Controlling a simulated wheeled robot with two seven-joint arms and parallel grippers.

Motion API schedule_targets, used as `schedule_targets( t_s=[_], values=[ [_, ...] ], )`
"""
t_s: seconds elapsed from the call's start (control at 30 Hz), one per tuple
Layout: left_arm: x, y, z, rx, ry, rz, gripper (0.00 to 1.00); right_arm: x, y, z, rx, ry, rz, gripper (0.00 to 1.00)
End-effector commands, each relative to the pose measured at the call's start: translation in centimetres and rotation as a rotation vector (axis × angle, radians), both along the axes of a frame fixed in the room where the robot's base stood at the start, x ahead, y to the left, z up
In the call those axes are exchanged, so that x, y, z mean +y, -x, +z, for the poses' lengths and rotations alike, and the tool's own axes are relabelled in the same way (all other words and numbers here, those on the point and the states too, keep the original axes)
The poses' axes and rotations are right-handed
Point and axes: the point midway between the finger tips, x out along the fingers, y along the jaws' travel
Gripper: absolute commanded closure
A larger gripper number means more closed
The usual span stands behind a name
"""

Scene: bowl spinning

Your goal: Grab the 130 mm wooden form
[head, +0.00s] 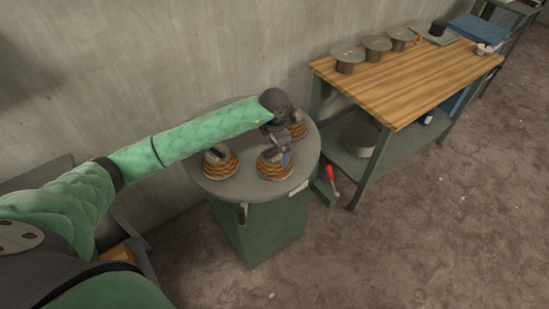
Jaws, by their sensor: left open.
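Several wooden forms with ribbed brown sides and grey tops stand on a round grey-topped green pedestal (250,187). One form (221,171) is at the left, one (270,172) at the front, and one (299,130) at the back right, partly hidden by my gripper. I cannot read any size marking, so I cannot tell which is the 130 mm one. My left arm reaches in from the left, and my left gripper (280,152) points down, open, over the front form. I cannot tell whether its fingers touch that form. My right gripper is out of view.
A wooden-topped workbench (410,82) stands at the right with several grey flanged pieces (347,55) along its back edge. A large grey round piece (359,134) sits on its lower shelf. A red-handled tool (330,173) is beside the pedestal. The wall is close behind; the floor in front is clear.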

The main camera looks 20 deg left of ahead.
Motion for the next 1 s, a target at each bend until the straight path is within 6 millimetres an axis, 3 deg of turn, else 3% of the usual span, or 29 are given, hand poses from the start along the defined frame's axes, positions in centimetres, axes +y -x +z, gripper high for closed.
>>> schedule_targets(
  t_s=[0.33,0.77,1.0],
  values=[
    [0.00,0.03,-0.51,0.000,0.000,0.000,0.00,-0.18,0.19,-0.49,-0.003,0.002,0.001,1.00],
    [0.01,0.08,-0.60,0.002,0.000,0.000,0.84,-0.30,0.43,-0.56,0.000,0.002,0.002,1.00],
    [0.00,0.14,-0.70,0.003,-0.001,0.000,0.86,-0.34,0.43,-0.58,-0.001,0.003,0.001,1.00]
  ],
)
